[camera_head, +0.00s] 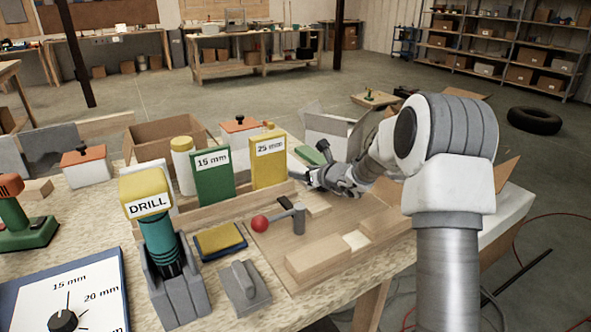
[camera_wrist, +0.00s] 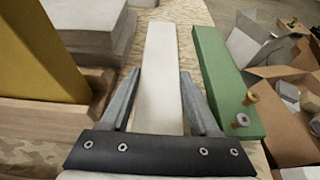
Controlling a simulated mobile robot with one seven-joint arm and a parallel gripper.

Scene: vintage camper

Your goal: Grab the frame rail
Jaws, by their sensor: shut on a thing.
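A long pale bar, which I take for the frame rail (camera_wrist: 161,48), lies lengthwise between the two fingers of my gripper (camera_wrist: 160,85) in the wrist view. The fingers are closed against its sides. Its near end runs down toward the dark gripper body. In the head view my gripper (camera_head: 312,177) is low over the far right part of the workbench, and the rail is hard to make out there.
Left of my gripper stand a yellow "25 mm" block (camera_head: 268,163) and a green "15 mm" block (camera_head: 213,176). A clamp with a red knob (camera_head: 260,223) sits on a wooden board in front. An open cardboard box (camera_wrist: 275,105) lies right of the green bolted block.

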